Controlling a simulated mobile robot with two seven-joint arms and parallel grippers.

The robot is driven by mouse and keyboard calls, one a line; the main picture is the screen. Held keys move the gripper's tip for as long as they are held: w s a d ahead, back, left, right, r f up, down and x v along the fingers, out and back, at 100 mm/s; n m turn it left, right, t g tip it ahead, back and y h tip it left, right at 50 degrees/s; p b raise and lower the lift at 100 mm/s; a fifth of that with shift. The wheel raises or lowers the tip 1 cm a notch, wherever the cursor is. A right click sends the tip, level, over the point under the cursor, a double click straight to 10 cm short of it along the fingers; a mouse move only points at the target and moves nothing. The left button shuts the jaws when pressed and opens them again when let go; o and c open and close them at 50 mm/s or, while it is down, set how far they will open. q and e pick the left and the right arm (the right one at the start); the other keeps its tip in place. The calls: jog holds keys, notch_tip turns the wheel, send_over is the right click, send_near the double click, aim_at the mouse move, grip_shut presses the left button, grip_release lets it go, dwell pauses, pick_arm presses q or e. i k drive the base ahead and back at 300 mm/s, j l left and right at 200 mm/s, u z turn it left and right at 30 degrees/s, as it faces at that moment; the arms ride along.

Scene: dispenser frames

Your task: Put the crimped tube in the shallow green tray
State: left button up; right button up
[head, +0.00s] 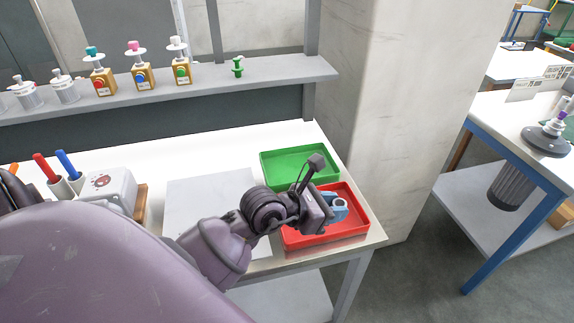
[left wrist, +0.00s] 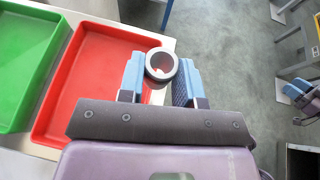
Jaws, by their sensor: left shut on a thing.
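My left gripper (head: 338,208) is over the red tray at the right end of the table. Its blue fingers are shut on a grey tube (left wrist: 160,76), whose round open end faces the camera in the left wrist view. The tube's lower part is hidden, so I cannot see a crimp. The shallow green tray (head: 287,166) is empty in the part that shows and lies just behind the red one. It also shows at the left of the left wrist view (left wrist: 22,55). My right gripper is not in view.
The red tray (head: 356,228) sits beside the green one near the table's right edge. A grey mat (head: 195,195) lies left of the trays. A white box (head: 108,192) and pen holders stand farther left. A shelf (head: 270,70) with several dispensers runs behind, beside a pillar (head: 385,100).

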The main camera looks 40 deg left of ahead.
aim_at(304, 161)
jog(key=i+l+u, duration=0.5)
jog(key=l+u, duration=0.25)
jog(key=l, duration=0.2)
